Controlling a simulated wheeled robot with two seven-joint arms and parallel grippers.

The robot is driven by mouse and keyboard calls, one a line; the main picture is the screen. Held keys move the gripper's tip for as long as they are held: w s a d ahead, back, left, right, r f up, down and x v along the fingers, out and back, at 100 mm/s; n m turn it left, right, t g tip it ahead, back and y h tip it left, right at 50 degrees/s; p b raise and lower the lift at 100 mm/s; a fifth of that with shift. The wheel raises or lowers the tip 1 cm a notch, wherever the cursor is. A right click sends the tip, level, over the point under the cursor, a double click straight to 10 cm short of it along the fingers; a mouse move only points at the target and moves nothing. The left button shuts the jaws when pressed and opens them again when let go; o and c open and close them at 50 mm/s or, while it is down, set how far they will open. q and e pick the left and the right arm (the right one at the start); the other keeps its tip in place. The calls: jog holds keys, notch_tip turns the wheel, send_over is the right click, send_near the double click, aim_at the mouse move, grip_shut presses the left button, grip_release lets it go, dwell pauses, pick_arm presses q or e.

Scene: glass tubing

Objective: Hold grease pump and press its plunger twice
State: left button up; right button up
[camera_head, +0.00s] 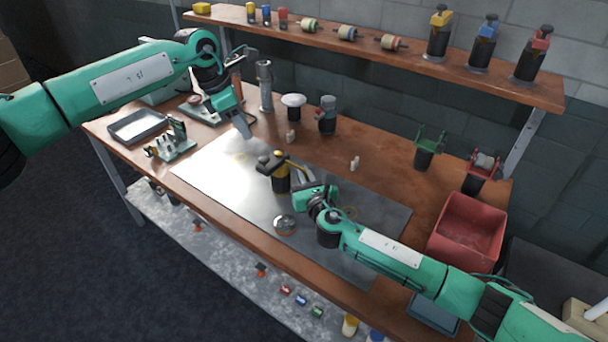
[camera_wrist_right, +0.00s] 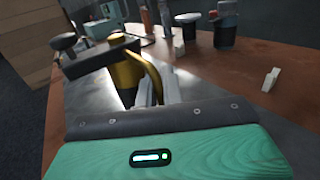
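The grease pump (camera_head: 281,182) stands upright on the grey metal sheet (camera_head: 215,180). It has a dark body, a brass collar and curved spout, and a black head with a round knob; it also shows in the right wrist view (camera_wrist_right: 124,73). My right gripper (camera_head: 303,176) is low beside the pump, on its right. Its pale fingers (camera_wrist_right: 157,92) are close to the pump's body and spout; whether they grip it is unclear. My left gripper (camera_head: 243,127) points down above the sheet, behind and left of the pump, apart from it. Its finger gap is not visible.
A round metal piece (camera_head: 285,224) lies on the sheet in front of the pump. Small pale pieces (camera_head: 354,163), a white-topped stand (camera_head: 293,101) and a dark jar (camera_head: 327,115) stand behind. A red bin (camera_head: 467,232) is at the right. A shelf (camera_head: 370,58) runs along the back.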

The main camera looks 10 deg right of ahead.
aim_at(263, 159)
pick_arm(q)
jog(key=c, duration=0.7)
jog(key=shift+d+m, duration=0.15)
jog(key=shift+m, duration=0.45)
grip_shut()
jog(key=shift+w+d+f+m+t+y, duration=0.1)
jog(key=shift+d+f+m+t+y, duration=0.8)
jog(key=shift+m, duration=2.65)
jog(key=shift+w+d+f+m+t+y, duration=0.25)
jog(key=shift+f+m, duration=1.1)
jog(key=shift+m, duration=2.25)
jog(key=shift+s+d+f+m+t+y, duration=0.15)
jog(key=shift+d+f+m+t+y, duration=0.55)
jog(key=shift+m, duration=2.85)
jog(key=shift+f+h, duration=0.25)
jog(key=shift+f, duration=0.2)
